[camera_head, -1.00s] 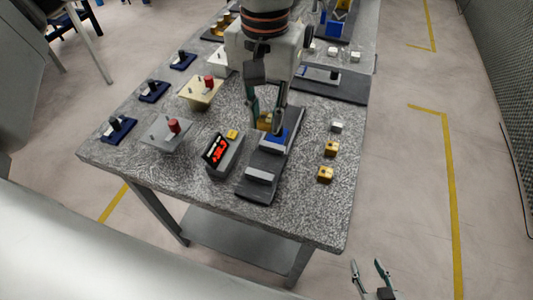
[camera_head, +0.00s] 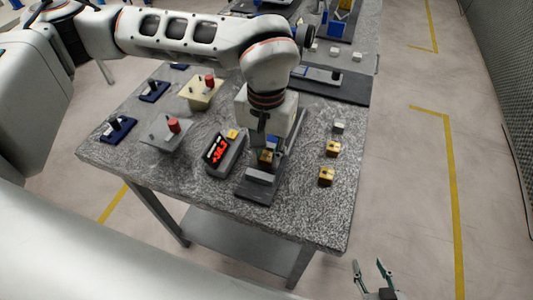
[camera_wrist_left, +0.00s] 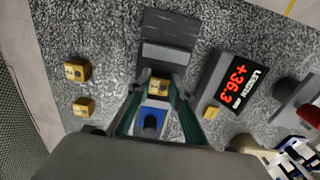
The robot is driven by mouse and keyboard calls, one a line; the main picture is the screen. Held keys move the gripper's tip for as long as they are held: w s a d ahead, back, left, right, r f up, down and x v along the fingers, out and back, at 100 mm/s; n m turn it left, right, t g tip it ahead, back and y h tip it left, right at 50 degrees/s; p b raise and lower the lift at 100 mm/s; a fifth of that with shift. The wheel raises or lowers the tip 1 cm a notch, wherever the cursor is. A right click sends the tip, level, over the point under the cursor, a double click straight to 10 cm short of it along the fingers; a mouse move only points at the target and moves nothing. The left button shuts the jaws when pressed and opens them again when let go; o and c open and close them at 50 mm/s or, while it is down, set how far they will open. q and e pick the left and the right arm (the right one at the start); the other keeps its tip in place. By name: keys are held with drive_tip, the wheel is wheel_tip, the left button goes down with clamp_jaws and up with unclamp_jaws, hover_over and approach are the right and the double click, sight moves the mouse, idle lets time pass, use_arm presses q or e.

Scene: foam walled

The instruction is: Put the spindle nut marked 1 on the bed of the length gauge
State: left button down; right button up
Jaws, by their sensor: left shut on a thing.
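The length gauge has a dark bed (camera_head: 255,193) with a grey end block (camera_head: 262,177), which also shows in the left wrist view (camera_wrist_left: 164,54). A blue carriage (camera_wrist_left: 152,120) with a dark knob is on the bed. My left gripper (camera_head: 267,152) is shut on a brass spindle nut (camera_wrist_left: 159,86), between the end block and the blue carriage. The nut has a dark mark that I cannot read. Whether it touches the bed is unclear. My right gripper (camera_head: 373,272) is open and empty at the bottom, off the table.
The gauge's display (camera_wrist_left: 237,82) reads +36.3, with a small yellow block (camera_wrist_left: 211,112) beside it. Two brass nuts (camera_head: 333,149) (camera_head: 326,177) and a grey one (camera_head: 338,128) stand right of the gauge. Plates with red knobs (camera_head: 174,126) stand left.

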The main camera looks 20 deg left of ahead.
sight(267, 158)
use_arm(q)
drive_tip(key=c, duration=1.8)
unclamp_jaws()
drive_tip(key=shift+f, duration=0.1)
drive_tip(key=shift+r, duration=6.2)
